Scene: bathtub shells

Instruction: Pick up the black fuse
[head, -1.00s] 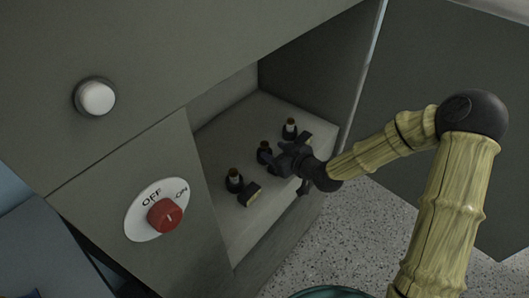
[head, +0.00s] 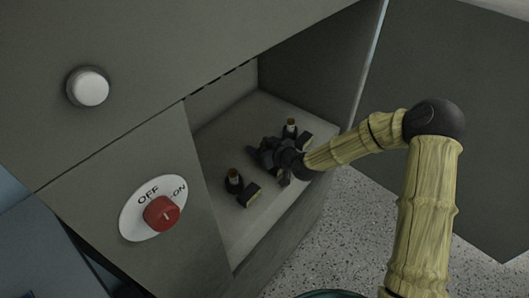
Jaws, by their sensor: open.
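Black fuses with brownish tops stand upright on the floor of an open grey cabinet compartment. One fuse (head: 234,182) is at the near left, and another (head: 291,127) is at the back right. A middle fuse is mostly hidden by my gripper (head: 262,153). My dark gripper is open inside the compartment, reaching in from the right, with its fingers at the middle fuse. I cannot tell whether the fingers touch that fuse or surround it.
Small dark blocks with pale faces sit beside the fuses, one near the left fuse (head: 249,194). The cabinet front carries a red OFF/ON knob (head: 161,213) and a white round button (head: 88,87). An open door panel (head: 450,130) stands at right. Speckled floor lies below.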

